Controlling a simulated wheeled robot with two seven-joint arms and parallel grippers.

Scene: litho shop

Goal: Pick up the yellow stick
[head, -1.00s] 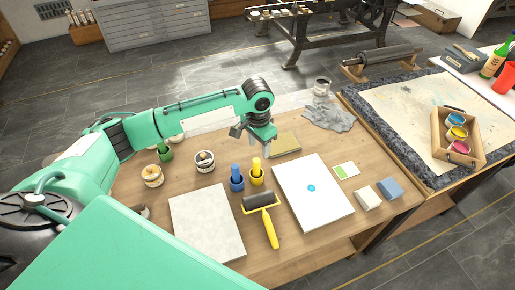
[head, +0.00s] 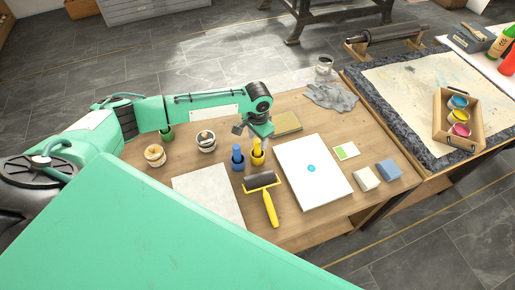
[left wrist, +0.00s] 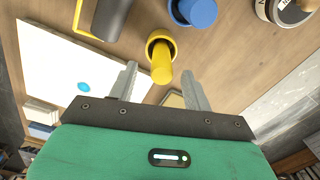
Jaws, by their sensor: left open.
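The yellow stick (head: 257,145) stands upright in a yellow cup (head: 257,160) on the wooden table, beside a blue stick in a blue cup (head: 238,162). In the left wrist view the yellow stick (left wrist: 162,68) points toward my left gripper (left wrist: 160,85), its free end between the two spread fingers. The yellow cup (left wrist: 151,42) lies beyond the fingertips there. In the head view my left gripper (head: 258,138) is right over the yellow stick, its fingers partly hidden. It is open and holds nothing. My right gripper does not show.
A black roller with a yellow handle (head: 269,207) lies in front of the cups. A white slab (head: 318,185) is to the right, a grey sheet (head: 200,187) to the left. Two tins (head: 206,142) stand at left. A grey cloth (head: 333,97) lies at the back.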

